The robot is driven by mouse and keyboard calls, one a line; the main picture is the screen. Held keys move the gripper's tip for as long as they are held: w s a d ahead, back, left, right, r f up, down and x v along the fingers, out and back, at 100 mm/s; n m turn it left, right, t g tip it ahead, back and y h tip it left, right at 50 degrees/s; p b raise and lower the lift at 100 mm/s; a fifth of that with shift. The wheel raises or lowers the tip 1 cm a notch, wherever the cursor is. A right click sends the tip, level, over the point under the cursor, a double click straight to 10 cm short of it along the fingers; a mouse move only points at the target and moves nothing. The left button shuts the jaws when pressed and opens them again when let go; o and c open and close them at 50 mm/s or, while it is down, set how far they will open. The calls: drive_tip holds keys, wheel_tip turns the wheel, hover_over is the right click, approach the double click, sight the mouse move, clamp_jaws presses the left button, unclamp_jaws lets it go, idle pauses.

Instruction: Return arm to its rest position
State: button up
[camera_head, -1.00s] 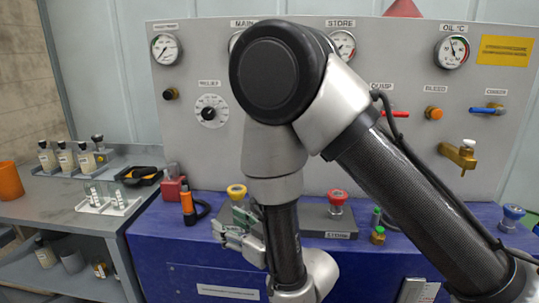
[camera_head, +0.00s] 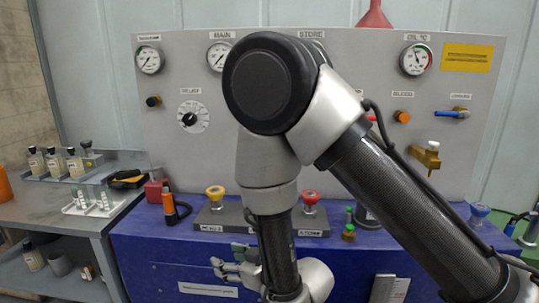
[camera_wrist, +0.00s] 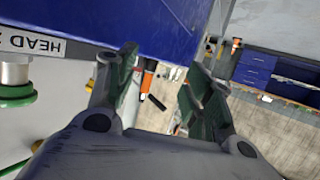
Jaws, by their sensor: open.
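My gripper (camera_head: 232,268) is low in front of the blue cabinet (camera_head: 150,262), left of my forearm, partly hidden by my own arm links. In the wrist view my gripper (camera_wrist: 160,80) shows its two green-padded fingers apart, with nothing between them but the distant floor and background. My arm is folded, its elbow high in front of the grey gauge panel (camera_head: 165,100).
A yellow-knobbed valve (camera_head: 215,193) and a red-knobbed valve (camera_head: 310,197) stand on the cabinet top behind my arm. An orange-handled tool (camera_head: 170,208) is left of them. A side bench (camera_head: 40,205) at left carries bottles and a vial rack (camera_head: 95,202).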

drive_tip(key=s+d+f+g+h, duration=0.4)
drive_tip(key=d+f, duration=0.1)
drive_tip(key=f, duration=0.3)
drive_tip(key=d+r+g+h, duration=0.1)
drive_tip(key=d+g+h, duration=0.15)
drive_tip(key=d, duration=0.35)
drive_tip(key=s+d+r+m+t+h, duration=0.1)
drive_tip(key=s+d+r+m, duration=0.4)
drive_tip(key=d+r, duration=1)
drive_tip(key=s+d+r+m+t+h, duration=0.1)
drive_tip(key=s+d+r+m+h, duration=0.2)
drive_tip(key=d+r, duration=1.3)
drive_tip(key=s+d+m, duration=0.1)
drive_tip(key=d+m, duration=0.1)
drive_tip(key=d, duration=0.2)
drive_tip(key=shift+s+d+r, duration=0.15)
drive_tip(key=shift+s+d, duration=0.05)
drive_tip(key=shift+s, duration=0.2)
drive_tip(key=shift+h, duration=0.25)
